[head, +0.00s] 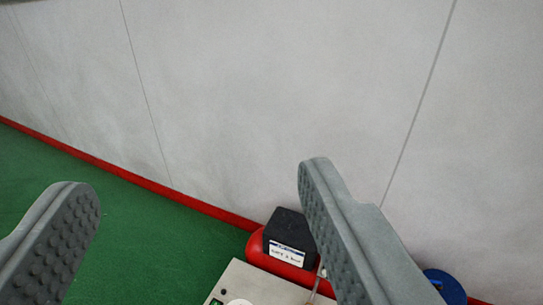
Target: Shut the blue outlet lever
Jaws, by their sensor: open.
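My gripper (195,180) is open and empty, with one grey ridged finger at the lower left and the other right of centre. A blue rounded part (445,287) shows at the bottom right, partly hidden behind the right finger and cut off by the frame edge. I cannot tell whether it is the blue outlet lever or how it is set. No lever shape shows clearly, and neither finger visibly grips anything.
A red rounded body (257,250) with a black labelled box (288,229) stands by the grey wall (250,90). A beige panel (245,278) lies in front of it. Green floor (150,235) is bare at the left, with a red strip (120,172) along the wall.

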